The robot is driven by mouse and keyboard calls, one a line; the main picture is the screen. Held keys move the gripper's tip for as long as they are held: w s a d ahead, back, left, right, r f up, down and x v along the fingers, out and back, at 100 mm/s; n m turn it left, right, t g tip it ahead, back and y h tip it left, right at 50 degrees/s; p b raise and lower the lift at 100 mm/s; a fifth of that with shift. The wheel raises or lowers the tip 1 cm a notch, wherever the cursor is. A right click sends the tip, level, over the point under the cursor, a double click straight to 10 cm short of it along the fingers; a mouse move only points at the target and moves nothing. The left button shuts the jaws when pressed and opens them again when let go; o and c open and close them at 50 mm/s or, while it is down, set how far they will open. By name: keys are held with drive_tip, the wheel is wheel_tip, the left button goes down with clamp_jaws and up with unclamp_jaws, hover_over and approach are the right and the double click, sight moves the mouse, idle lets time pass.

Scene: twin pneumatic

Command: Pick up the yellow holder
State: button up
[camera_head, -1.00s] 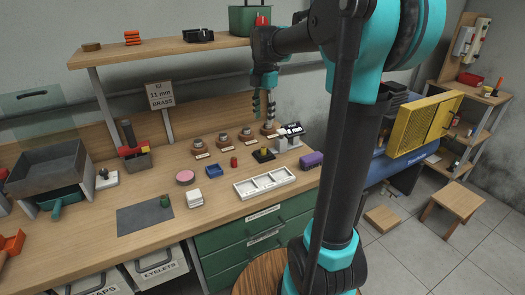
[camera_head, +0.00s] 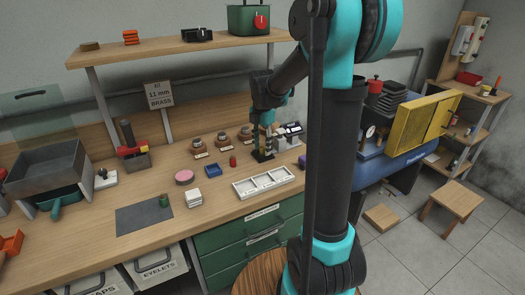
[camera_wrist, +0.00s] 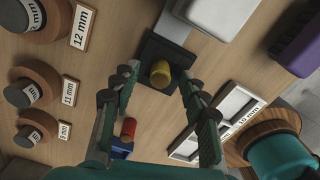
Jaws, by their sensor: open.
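The yellow holder (camera_wrist: 160,73) is a short yellow cylinder standing on a square black base (camera_wrist: 148,55) in the wrist view. My gripper (camera_wrist: 161,78) is open, with one finger on each side of the yellow holder. Gaps show between the fingers and the holder, and nothing is gripped. In the head view my gripper (camera_head: 264,138) points down over the black base (camera_head: 262,156) at the back of the bench. There the fingers mostly hide the yellow holder.
Several round dies with size labels (camera_wrist: 80,27) stand left in the wrist view. A white compartment tray (camera_head: 264,183), a small red cylinder (camera_head: 232,161) and a purple block (camera_head: 302,161) are nearby. A white device with a display (camera_head: 290,131) stands close behind the base.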

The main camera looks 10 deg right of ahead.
drive_tip(key=shift+f, duration=0.2)
clamp_jaws()
idle(0.3)
